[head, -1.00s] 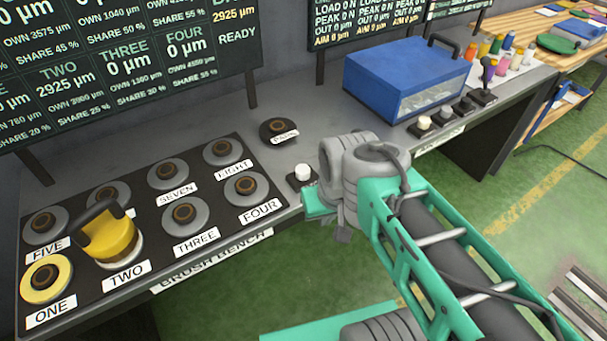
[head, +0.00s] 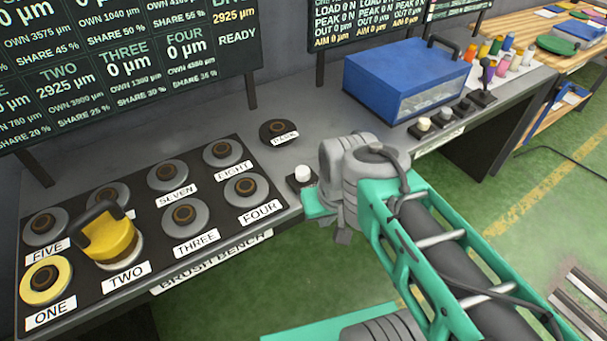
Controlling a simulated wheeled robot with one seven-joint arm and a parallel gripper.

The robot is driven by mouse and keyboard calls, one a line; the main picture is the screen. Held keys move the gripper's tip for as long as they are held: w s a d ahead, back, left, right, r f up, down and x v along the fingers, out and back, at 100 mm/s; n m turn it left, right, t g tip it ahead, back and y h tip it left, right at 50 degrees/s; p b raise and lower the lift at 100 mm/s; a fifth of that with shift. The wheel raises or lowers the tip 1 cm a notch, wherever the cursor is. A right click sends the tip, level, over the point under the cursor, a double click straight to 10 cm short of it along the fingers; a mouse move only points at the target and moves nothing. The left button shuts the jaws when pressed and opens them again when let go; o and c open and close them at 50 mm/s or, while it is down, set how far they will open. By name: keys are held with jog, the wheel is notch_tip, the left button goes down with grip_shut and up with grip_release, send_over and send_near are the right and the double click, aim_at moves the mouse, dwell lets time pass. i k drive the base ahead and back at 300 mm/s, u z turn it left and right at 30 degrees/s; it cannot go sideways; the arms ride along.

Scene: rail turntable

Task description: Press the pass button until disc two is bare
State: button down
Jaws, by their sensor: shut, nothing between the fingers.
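Disc two (head: 136,252) is mostly covered by a yellow block with a dark arched handle (head: 110,240); only its pale rim shows, behind the TWO label (head: 126,277). A white push button (head: 302,173) on a dark base stands at the bench's front edge, right of disc four (head: 245,189). Its label is not visible, so I cannot tell whether it is the pass button. My gripper (head: 342,236) is shut and empty, just right of and in front of that button, partly hidden by my wrist. No contact with the button is visible.
Disc one (head: 46,279) has a yellow ring top; the other discs are grey. The board (head: 110,75) reads TWO 2925 µm and READY. A round PARK spot (head: 274,130) is empty. A blue case (head: 408,78) and more buttons (head: 424,123) stand to the right.

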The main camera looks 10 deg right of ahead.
aim_at(302, 173)
jog(key=u, duration=0.5)
jog(key=k, duration=1.25)
jog(key=u, duration=0.95)
jog(key=i, duration=1.4)
jog(key=z, duration=0.9)
